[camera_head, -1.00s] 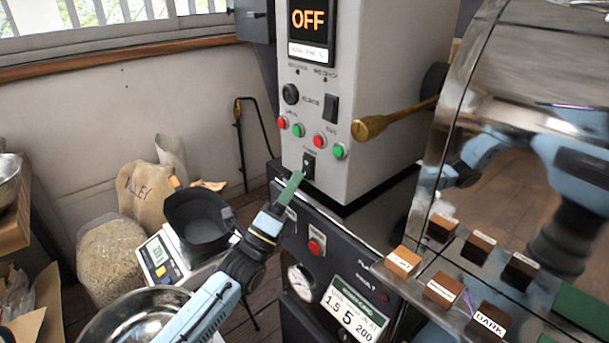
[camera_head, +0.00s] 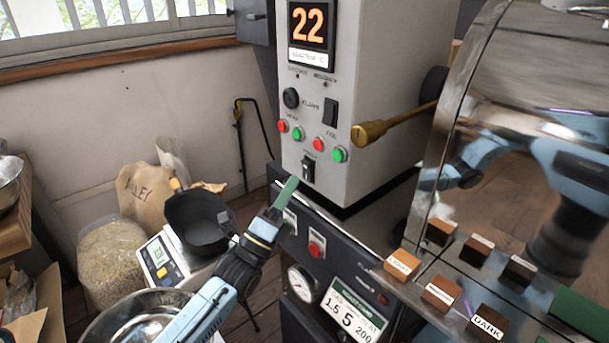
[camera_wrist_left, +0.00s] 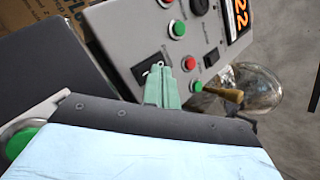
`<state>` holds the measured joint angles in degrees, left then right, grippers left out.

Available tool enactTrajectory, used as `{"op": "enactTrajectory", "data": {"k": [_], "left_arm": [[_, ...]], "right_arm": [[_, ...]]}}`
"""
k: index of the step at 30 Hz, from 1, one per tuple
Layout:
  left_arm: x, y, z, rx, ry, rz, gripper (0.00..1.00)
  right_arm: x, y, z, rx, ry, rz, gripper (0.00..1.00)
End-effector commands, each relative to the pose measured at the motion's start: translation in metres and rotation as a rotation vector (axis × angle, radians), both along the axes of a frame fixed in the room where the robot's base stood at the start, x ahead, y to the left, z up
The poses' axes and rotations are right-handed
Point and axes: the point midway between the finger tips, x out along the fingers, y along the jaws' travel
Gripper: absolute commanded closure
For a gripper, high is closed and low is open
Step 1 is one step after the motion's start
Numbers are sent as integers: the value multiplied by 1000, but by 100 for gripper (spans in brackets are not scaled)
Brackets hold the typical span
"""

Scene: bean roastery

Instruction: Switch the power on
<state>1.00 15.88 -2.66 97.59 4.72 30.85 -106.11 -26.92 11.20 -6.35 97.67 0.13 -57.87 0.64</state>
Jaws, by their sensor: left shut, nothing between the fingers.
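The display (camera_head: 308,27) at the top of the box reads 22 in orange. My left gripper (camera_head: 287,192) is shut and empty, its green fingertips just below and left of the switch, apart from it in the head view. In the left wrist view, the closed fingertips (camera_wrist_left: 162,85) lie over the box's face beside a black switch (camera_wrist_left: 151,72). My right gripper is not in view, though the shiny drum mirrors blue arm parts.
Red and green buttons (camera_head: 340,154) and a brass handle (camera_head: 370,132) sit near the switch. Below are a dark panel with a red button (camera_head: 317,246) and a gauge (camera_head: 302,283). A scale with a black container (camera_head: 200,222) stands left. Labelled wooden blocks (camera_head: 442,293) lie right.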

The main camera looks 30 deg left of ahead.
Motion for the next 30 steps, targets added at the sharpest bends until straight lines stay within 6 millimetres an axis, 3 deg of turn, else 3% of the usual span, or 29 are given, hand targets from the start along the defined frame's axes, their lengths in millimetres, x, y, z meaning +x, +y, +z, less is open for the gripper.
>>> {"op": "enactTrajectory", "data": {"k": [10,24,30], "left_arm": [[-3,1,1,0,-1,0,100],[-43,18,7,1,0,1,100],[-47,19,7,1,-2,0,100]], "right_arm": [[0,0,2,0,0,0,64],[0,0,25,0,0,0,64],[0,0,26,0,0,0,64]]}}
